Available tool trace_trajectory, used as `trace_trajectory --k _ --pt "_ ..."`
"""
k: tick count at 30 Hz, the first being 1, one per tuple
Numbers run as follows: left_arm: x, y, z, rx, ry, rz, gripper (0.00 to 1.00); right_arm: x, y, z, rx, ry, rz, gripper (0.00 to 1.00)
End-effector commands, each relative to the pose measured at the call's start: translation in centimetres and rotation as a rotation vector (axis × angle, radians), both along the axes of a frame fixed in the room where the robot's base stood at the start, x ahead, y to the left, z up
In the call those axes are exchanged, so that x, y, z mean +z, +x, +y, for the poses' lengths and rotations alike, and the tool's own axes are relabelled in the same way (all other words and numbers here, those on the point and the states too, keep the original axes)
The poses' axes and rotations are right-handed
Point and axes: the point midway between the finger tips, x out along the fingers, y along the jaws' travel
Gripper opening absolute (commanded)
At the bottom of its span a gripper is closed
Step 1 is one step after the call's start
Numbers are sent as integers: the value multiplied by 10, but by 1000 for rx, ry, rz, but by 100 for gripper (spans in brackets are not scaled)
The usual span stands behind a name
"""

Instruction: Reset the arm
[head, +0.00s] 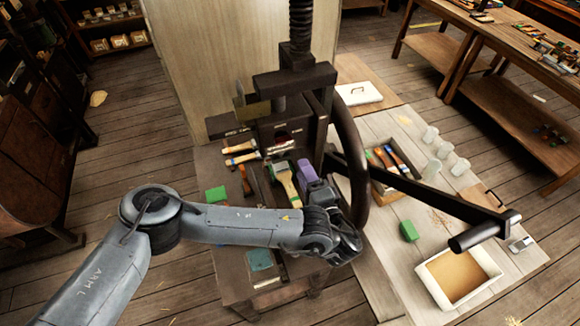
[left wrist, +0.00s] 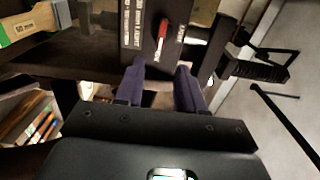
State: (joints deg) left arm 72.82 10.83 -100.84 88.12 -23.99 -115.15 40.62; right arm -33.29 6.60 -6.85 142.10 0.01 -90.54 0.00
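My left gripper (head: 309,172) is in front of the black press (head: 292,85), its purple fingers pointing at the press. In the left wrist view the two fingers (left wrist: 160,74) stand apart with nothing visible between them. Beyond the fingertips is a dark labelled panel with a red lever (left wrist: 162,36); a gap to it cannot be judged. The press's large dark handwheel (head: 352,150) is beside my gripper, on the right. A long black bar (head: 425,196) with a cylindrical grip (head: 480,231) reaches out to the right. My right gripper is not in view.
Wooden-handled brushes (head: 285,182) lie on the bench near my gripper. A green block (head: 216,194) is at its left. On the right table are a tool tray (head: 383,192), pale cups (head: 460,166), another green block (head: 409,231) and a white tray (head: 494,268). A wooden board (head: 225,50) stands behind the press.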

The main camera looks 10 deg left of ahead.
Motion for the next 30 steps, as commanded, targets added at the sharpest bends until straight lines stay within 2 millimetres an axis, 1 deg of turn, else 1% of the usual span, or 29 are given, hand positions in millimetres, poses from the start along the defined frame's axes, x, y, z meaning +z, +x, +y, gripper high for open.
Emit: trace_trajectory --k 1,5,17,20,23,26,27,29,30 --pt "0 -1 -5 -6 0 -1 38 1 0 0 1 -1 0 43" --pt "0 -3 -10 -13 0 -1 38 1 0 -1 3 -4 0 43" --pt "0 -3 -10 -14 1 0 38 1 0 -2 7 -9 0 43" --pt "-3 -4 -10 -14 1 6 38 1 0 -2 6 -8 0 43" --pt "-17 -12 -10 -15 1 37 38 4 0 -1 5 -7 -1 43" --pt "-46 -29 -11 -15 1 99 38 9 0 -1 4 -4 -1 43" --pt "-62 -40 -11 -14 -2 137 38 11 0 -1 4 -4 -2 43" --pt "-87 -60 -13 -8 -21 203 38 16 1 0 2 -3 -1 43" --pt "-103 -75 -15 -2 -41 253 38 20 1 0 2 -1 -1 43"
